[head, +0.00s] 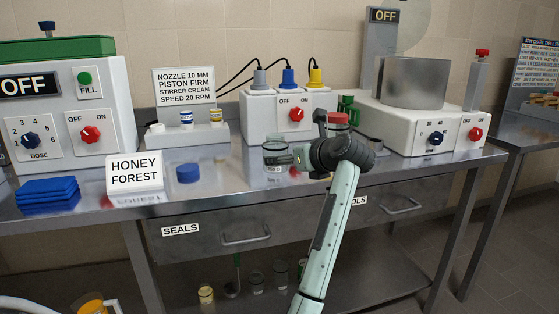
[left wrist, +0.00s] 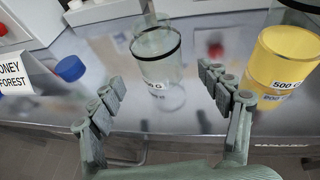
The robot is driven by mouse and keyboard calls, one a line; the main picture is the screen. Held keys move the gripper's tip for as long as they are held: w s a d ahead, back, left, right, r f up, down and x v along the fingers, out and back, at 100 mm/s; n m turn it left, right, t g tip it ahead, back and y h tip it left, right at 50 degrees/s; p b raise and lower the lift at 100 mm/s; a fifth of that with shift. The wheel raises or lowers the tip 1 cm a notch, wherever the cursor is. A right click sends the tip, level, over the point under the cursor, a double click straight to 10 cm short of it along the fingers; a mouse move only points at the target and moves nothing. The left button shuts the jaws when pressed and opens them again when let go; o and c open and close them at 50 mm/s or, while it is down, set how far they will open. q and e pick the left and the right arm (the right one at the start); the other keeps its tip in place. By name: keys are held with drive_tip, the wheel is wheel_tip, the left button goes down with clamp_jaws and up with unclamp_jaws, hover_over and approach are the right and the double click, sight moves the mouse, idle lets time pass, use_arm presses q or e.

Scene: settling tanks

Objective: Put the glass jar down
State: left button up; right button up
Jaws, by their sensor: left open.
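The clear glass jar (head: 275,154), with a dark rim and a 500 G label, stands upright on the steel bench left of my left gripper (head: 289,159). In the left wrist view the jar (left wrist: 157,66) is just beyond the fingertips, with its reflection below it. My right gripper is not in view.
A yellow-filled 500 G jar (left wrist: 285,58) stands right of the gripper. A blue lid (head: 188,173), the HONEY FOREST sign (head: 135,172) and blue stacked pads (head: 47,190) lie left. Control boxes (head: 290,112) line the back. The bench front between lid and jar is clear.

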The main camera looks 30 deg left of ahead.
use_arm(q)
drive_tip(key=shift+v, duration=2.8)
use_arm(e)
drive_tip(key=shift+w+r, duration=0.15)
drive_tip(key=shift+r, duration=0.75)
